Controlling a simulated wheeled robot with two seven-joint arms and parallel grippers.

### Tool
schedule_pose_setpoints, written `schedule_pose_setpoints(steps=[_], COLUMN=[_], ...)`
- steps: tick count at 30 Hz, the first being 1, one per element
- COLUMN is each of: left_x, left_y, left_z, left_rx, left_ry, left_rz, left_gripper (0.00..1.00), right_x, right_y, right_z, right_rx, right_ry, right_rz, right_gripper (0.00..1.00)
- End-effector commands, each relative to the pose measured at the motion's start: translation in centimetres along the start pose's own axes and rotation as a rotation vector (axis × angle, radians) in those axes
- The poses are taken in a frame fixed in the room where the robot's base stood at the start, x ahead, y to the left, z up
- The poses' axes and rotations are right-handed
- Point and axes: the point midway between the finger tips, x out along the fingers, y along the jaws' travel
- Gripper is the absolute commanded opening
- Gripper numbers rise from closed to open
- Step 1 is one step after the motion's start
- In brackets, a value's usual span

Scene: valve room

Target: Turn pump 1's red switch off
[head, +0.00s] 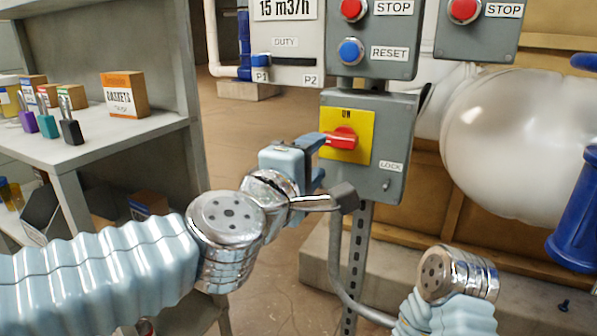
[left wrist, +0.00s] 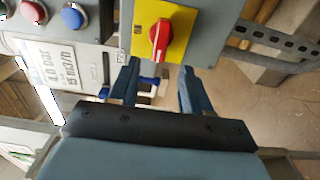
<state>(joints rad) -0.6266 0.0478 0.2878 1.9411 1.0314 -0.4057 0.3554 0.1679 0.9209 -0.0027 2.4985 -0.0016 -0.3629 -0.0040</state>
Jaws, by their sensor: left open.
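The red switch (head: 342,138) is a rotary knob on a yellow plate (head: 361,122) on a grey box (head: 394,150) below the STOP and RESET box. "ON" is printed at the plate's top. The knob's handle lies roughly level in the head view. It also shows in the left wrist view (left wrist: 160,36), ahead of the fingers. My left gripper (head: 317,160) is open at the left side of the plate, its upper finger close to the knob's left end; I cannot tell whether they touch. Between its fingers (left wrist: 158,78) nothing is held. My right gripper is not in view.
The STOP and RESET box (head: 375,68) is directly above, with another STOP box (head: 477,30) to its right. A LOCK fitting (head: 387,184) sits low on the switch box. Shelves (head: 150,127) with padlocks and a gasket box stand left. A large pale tank (head: 515,140) is right.

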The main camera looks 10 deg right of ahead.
Motion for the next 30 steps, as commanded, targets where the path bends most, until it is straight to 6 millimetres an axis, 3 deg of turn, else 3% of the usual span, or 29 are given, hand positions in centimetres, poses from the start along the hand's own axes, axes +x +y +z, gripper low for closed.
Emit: schedule_pose_setpoints(steps=[3,9,22,26,29,30], left_x=[-2.6,-5.0,-5.0,-2.7,-0.2,0.6], left_y=[0.1,0.1,-0.6,-4.8,-11.3,-14.5], left_z=[-0.1,0.0,-0.3,-2.3,-5.2,-6.5], left_rx=[0.001,0.001,0.010,0.082,0.187,0.234], left_ry=[0.001,0.000,0.005,0.030,0.050,0.052], left_rz=[0.002,0.000,-0.013,-0.097,-0.224,-0.285], left_gripper=[0.48,0.48,0.48,0.48,0.48,0.48], right_x=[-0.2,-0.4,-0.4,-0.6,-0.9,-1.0], right_y=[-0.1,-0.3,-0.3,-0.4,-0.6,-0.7], right_z=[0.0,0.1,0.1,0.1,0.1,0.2], right_rx=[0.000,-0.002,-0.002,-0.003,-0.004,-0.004], right_ry=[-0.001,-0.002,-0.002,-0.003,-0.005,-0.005], right_rz=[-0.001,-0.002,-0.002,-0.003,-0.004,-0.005], right_gripper=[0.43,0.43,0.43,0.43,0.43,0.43])
